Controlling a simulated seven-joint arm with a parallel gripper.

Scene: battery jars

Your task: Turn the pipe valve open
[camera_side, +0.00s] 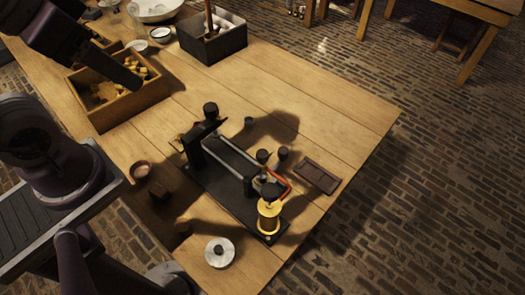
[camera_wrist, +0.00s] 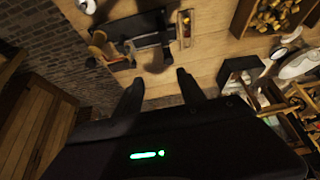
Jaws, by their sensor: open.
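A black-based apparatus (camera_side: 228,178) stands on the wooden table, with a pale tube along it and a yellow spool-like part (camera_side: 268,216) at its near end. A red curved piece (camera_side: 279,183) and dark round knobs (camera_side: 262,156) sit beside the spool. I cannot tell which part is the pipe valve. The apparatus seems to show upside down at the top of the wrist view (camera_wrist: 150,42). My gripper (camera_wrist: 160,84) is open and empty, its two dark fingers apart. In the side view, a dark finger (camera_side: 122,73) hangs over the wooden box, well apart from the apparatus.
A wooden box of yellowish blocks (camera_side: 126,105) and a dark crate (camera_side: 213,38) stand at the back left. A pale round disc (camera_side: 219,252) lies near the front, a dark flat slab (camera_side: 318,177) to the right. The table's right side (camera_side: 335,115) is mostly clear.

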